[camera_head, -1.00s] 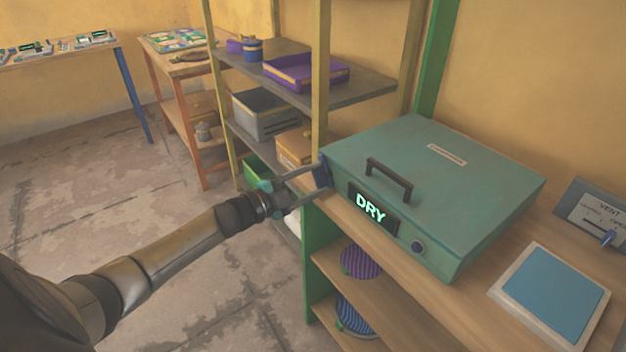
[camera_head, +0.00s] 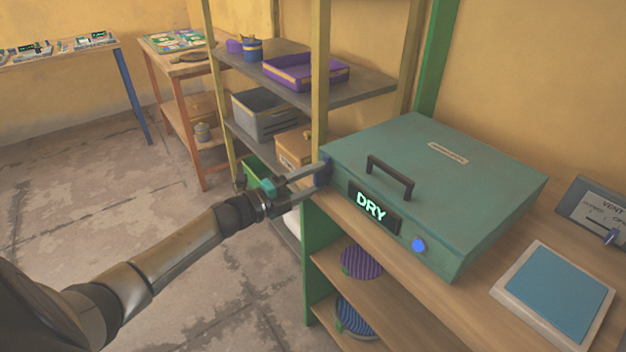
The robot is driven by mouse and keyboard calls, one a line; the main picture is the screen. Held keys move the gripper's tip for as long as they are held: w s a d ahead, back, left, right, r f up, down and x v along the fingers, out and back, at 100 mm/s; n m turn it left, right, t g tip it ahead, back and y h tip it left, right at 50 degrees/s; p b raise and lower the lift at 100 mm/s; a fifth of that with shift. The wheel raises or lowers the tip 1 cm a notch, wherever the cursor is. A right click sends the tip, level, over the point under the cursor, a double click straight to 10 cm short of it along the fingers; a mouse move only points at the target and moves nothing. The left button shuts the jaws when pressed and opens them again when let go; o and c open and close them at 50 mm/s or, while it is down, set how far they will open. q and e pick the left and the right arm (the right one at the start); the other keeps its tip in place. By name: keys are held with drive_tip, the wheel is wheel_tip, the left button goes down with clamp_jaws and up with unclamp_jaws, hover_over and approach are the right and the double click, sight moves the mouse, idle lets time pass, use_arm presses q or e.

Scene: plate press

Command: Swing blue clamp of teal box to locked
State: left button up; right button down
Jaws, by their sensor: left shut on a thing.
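The teal box (camera_head: 432,180) sits closed on the wooden bench, with a dark handle (camera_head: 389,178) on its lid and a lit DRY display (camera_head: 372,208) on its front. A round blue button (camera_head: 418,245) glows on the front, right of the display. The blue clamp (camera_head: 323,172) is at the box's front left corner, mostly hidden by gripper fingers. My left gripper (camera_head: 318,178) reaches in from the left and is shut on the clamp. My right gripper is not in view.
A blue pad in a pale frame (camera_head: 556,296) lies right of the box, near a VENT panel (camera_head: 597,213). A yellow post (camera_head: 320,70) and grey shelf (camera_head: 350,92) with a purple tray (camera_head: 305,73) stand behind.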

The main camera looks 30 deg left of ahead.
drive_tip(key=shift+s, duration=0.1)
use_arm(q)
drive_tip(key=o, duration=1.4)
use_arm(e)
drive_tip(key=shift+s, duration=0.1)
use_arm(q)
drive_tip(key=shift+s+f, duration=0.1)
drive_tip(key=shift+f, duration=0.1)
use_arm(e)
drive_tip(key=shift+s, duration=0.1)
